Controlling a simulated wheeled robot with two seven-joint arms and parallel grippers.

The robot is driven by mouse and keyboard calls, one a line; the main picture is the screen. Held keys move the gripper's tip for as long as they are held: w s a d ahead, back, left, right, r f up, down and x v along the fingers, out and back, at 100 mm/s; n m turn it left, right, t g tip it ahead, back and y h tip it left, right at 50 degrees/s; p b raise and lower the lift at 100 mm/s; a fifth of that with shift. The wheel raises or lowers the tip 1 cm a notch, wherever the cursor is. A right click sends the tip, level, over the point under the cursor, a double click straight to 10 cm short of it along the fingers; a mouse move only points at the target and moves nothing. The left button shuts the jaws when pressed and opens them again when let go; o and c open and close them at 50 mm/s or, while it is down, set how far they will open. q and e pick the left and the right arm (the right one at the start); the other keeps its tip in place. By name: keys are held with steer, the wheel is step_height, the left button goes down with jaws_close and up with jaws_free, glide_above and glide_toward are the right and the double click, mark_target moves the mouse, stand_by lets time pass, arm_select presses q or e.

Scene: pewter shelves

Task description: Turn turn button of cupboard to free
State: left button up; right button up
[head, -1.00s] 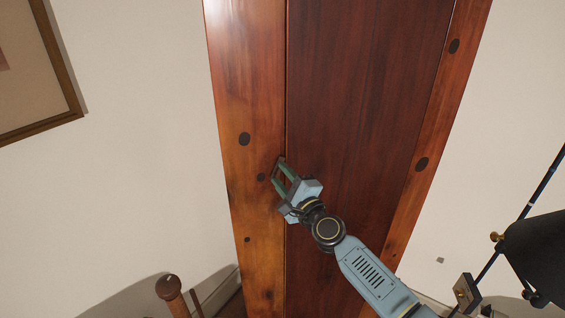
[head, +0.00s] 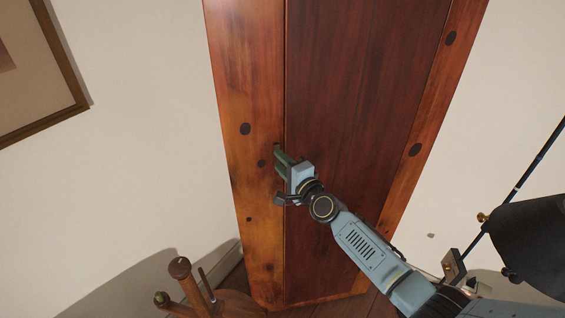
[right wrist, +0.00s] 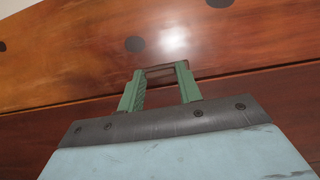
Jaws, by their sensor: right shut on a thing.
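The cupboard (head: 340,110) is a tall wooden one with a dark red-brown door panel and a lighter orange-brown frame (head: 250,190). The turn button (right wrist: 160,71) is a small brown piece between my right gripper's fingertips in the right wrist view, at the seam between frame and door. My right gripper (head: 279,157) is at this seam, its green fingers shut on the button. The fingers also show in the right wrist view (right wrist: 161,74). In the head view the fingers largely hide the button, so its exact angle is unclear there. My left gripper is not in view.
A wooden stool or chair (head: 190,285) with upright posts stands at the lower left. A black lamp-like object (head: 535,245) on a slanting rod is at the right. A framed picture (head: 35,80) hangs on the pale wall at the left.

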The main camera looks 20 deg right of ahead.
steer(key=shift+f, duration=0.1)
steer(key=o, duration=1)
steer(key=p+v, duration=0.1)
steer(key=v, duration=1.2)
steer(key=shift+s+d, duration=0.15)
